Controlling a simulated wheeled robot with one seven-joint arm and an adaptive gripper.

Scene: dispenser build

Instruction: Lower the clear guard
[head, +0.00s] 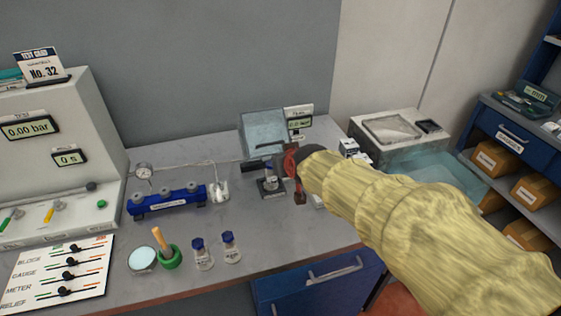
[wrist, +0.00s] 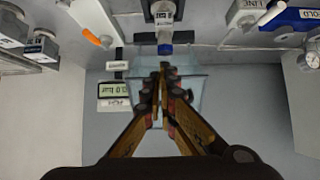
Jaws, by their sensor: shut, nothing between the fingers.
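The clear guard (head: 264,133) is a pale blue, see-through panel standing raised at the back of the bench, behind a small dark stand (head: 272,187) that holds a blue-capped bottle (head: 269,171). In the wrist view the guard (wrist: 192,88) shows behind my fingers, partly hidden by them. My gripper (head: 298,197) is shut and empty, just right of the bottle in the head view. In the wrist view my gripper (wrist: 165,70) has its tips close to the blue cap (wrist: 165,50). I cannot tell whether it touches the guard.
A small display (head: 300,121) stands right of the guard. A blue rack (head: 167,201) and a white device (head: 219,189) are to the left. Two blue-capped vials (head: 231,246) and a green mortar (head: 168,256) stand in front. The bench front right of the vials is clear.

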